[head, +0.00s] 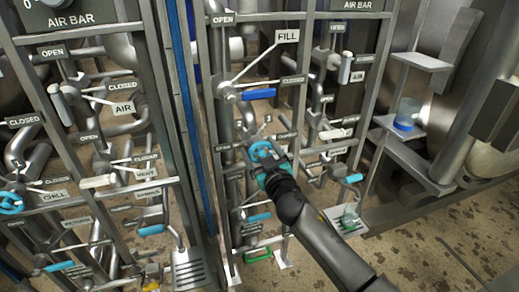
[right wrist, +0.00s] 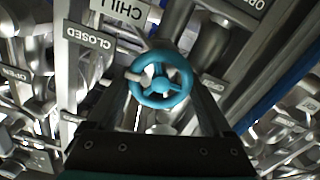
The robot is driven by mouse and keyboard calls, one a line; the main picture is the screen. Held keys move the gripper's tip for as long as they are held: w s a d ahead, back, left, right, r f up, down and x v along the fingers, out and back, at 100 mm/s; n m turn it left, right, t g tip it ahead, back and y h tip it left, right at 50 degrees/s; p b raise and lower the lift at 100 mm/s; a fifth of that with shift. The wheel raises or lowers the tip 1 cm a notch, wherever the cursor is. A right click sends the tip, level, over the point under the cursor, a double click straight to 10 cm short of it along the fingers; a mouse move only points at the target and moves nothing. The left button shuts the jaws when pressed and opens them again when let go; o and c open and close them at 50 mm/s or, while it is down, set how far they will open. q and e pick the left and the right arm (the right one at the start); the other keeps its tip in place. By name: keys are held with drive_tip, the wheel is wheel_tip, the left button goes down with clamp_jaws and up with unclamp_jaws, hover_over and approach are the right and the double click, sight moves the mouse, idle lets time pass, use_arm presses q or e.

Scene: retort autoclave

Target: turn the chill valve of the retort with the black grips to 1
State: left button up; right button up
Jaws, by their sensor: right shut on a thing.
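The chill valve is a teal handwheel (head: 262,150) on the middle pipe rack, with a hub and spokes. In the right wrist view the wheel (right wrist: 160,98) faces me, with an upside-down CHILL label (right wrist: 122,10) just beyond it. My right gripper (head: 266,162) is at the wheel, its dark fingers on either side of the rim, and is shut on it. The gripper and wrist hide the lower part of the wheel in the head view. I cannot read the valve's setting. Black grips cannot be made out. My left gripper is not in view.
A second rack on the left has its own teal wheel (head: 12,203) and CHILL label (head: 57,196). Several levers stick out around my gripper, including a blue-gripped one (head: 258,94) under the FILL label (head: 287,36). A shelf (head: 420,62) stands at right.

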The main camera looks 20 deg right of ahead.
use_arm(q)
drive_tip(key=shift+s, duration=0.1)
use_arm(e)
drive_tip(key=shift+n, duration=0.8)
drive_tip(key=shift+a+n, duration=0.1)
drive_tip(key=shift+n, duration=0.3)
drive_tip(key=n+p, duration=0.1)
drive_tip(key=n, duration=0.3)
drive_tip(key=shift+a+n, duration=0.1)
drive_tip(key=shift+n, duration=0.2)
drive_tip(key=shift+f+n, duration=0.1)
drive_tip(key=shift+n, duration=0.6)
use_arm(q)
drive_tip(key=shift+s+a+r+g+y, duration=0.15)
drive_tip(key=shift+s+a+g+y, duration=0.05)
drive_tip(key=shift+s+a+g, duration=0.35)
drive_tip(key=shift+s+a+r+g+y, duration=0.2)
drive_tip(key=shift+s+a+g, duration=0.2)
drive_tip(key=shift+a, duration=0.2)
use_arm(e)
drive_tip(key=shift+n, duration=1.5)
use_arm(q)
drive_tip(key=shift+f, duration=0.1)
